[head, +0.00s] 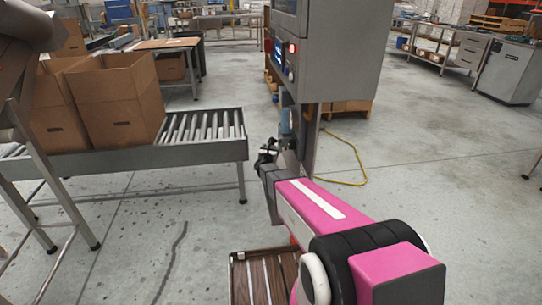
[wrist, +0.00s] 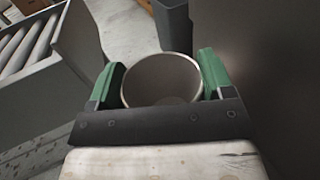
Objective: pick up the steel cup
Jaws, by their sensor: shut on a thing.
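The steel cup (wrist: 161,82) shows in the wrist view as a round grey vessel with its open mouth towards the camera. My gripper (wrist: 162,62) has a green finger on either side of it and is shut on it. The cup's lower outside is hidden. In the head view my gripper (head: 268,152) is small and dark at the far end of my pink arm, in front of the grey machine's post. I cannot clearly make out the cup there, nor tell whether anything supports it.
A roller conveyor (head: 205,127) with open cardboard boxes (head: 118,105) stands at left. A tall grey machine (head: 335,50) stands just beyond my gripper. A yellow cable (head: 357,160) lies on the floor behind. A wooden slatted crate (head: 238,280) is low beside my arm. Open floor lies right.

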